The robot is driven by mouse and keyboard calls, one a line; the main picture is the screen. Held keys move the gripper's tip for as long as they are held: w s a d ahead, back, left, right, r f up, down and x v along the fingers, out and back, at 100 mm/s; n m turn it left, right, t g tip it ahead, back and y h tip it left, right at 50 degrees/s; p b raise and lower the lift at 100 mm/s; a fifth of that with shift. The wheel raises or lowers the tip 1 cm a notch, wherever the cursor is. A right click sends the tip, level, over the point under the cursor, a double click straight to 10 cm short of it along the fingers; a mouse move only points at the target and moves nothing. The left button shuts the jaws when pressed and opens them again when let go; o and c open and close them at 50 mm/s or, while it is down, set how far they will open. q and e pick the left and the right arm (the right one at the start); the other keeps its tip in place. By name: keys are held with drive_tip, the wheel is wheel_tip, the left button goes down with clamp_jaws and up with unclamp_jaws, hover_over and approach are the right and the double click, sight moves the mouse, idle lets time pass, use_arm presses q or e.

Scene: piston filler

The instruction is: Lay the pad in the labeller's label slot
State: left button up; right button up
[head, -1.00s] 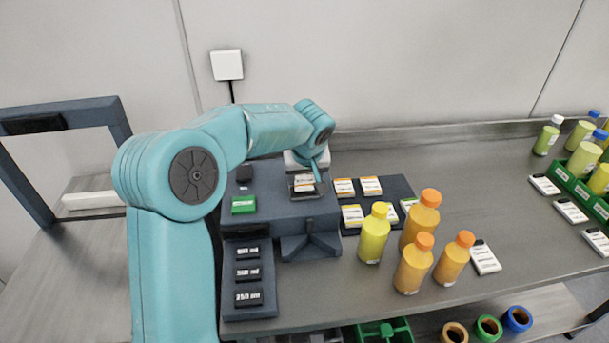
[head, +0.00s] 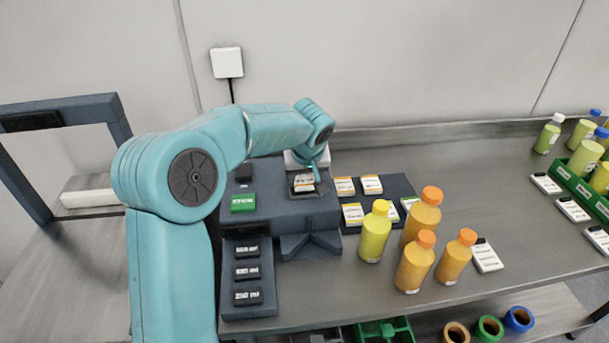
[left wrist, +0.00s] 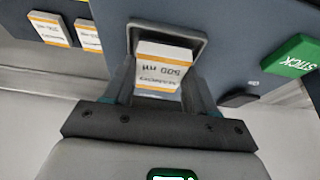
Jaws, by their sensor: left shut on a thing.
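The pad (head: 304,182) is a white label block with an orange edge. My right gripper is not in view.
A green button (head: 243,203) is on the labeller's left. A dark mat (head: 393,188) with several label pads lies to the right. Yellow and orange bottles (head: 415,262) stand close in front of the mat. Size plates (head: 248,272) are at the front left.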

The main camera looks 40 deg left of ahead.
use_arm(q)
drive_tip(key=shift+f, duration=0.1)
drive_tip(key=o, duration=1.1)
drive_tip(key=shift+o, duration=0.2)
drive_tip(key=shift+d, duration=0.1)
drive_tip(key=shift+s+f, duration=0.1)
drive_tip(key=shift+o, duration=0.8)
drive_tip(key=shift+f, duration=0.1)
drive_tip(key=shift+c, duration=0.3)
